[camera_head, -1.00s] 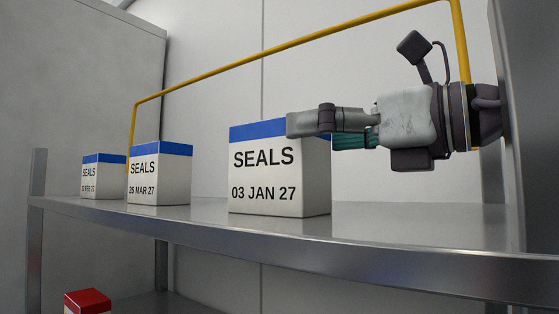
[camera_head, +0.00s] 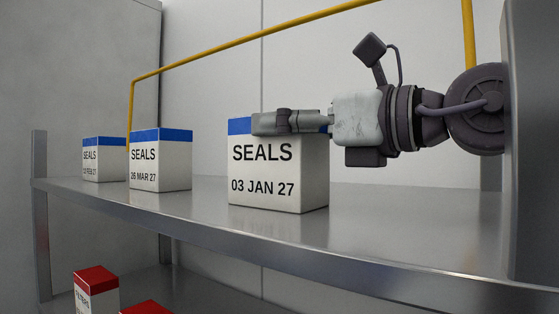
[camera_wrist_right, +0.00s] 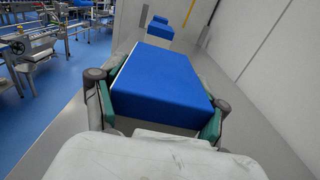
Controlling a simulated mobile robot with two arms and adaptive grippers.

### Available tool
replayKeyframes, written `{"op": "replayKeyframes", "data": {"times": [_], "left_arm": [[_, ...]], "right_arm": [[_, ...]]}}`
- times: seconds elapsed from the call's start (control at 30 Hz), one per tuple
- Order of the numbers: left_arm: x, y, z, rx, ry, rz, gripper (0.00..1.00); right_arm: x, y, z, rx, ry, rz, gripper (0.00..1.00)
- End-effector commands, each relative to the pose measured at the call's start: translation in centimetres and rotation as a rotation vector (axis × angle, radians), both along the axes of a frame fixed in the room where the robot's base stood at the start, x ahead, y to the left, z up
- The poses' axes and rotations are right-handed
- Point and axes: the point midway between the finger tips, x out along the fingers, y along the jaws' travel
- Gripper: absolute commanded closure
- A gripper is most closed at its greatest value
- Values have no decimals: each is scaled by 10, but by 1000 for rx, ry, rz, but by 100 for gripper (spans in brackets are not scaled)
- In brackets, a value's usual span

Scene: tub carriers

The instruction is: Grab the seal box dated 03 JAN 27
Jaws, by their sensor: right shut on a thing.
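The seal box dated 03 JAN 27 (camera_head: 265,175) is white with a blue top and stands upright on the metal shelf (camera_head: 400,225). My right gripper (camera_head: 275,122) reaches in from the right at the height of its top. In the right wrist view the box's blue top (camera_wrist_right: 160,85) lies between the two green-padded fingers (camera_wrist_right: 155,110), which are shut on its sides. The far finger is mostly hidden in the head view. My left gripper is not in view.
A seal box dated 26 MAR 27 (camera_head: 160,165) and a smaller-looking seal box (camera_head: 104,160) stand further left on the shelf. A yellow rail (camera_head: 250,40) runs behind. Red-topped boxes (camera_head: 97,290) are on the level below. A grey post (camera_head: 535,140) stands at right.

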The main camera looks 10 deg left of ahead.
Motion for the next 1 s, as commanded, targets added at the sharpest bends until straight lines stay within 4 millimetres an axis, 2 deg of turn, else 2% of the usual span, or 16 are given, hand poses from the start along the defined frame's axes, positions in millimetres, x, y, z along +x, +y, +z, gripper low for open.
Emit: {"op": "replayKeyframes", "data": {"times": [0.03, 0.1, 0.47, 0.57, 0.7, 1.0], "left_arm": [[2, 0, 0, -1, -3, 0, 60], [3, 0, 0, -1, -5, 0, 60], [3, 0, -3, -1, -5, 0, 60], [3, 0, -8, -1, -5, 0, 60], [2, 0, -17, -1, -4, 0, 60], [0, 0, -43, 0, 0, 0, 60]], "right_arm": [[0, 0, 0, -1, 0, 0, 68], [0, 0, 1, 2, -1, 0, 76], [0, 0, 6, 2, -2, 0, 76], [0, 1, 16, 3, -2, 0, 76], [0, 1, 40, 6, -4, -1, 76], [-39, -56, 79, 7, -5, -2, 76]]}}
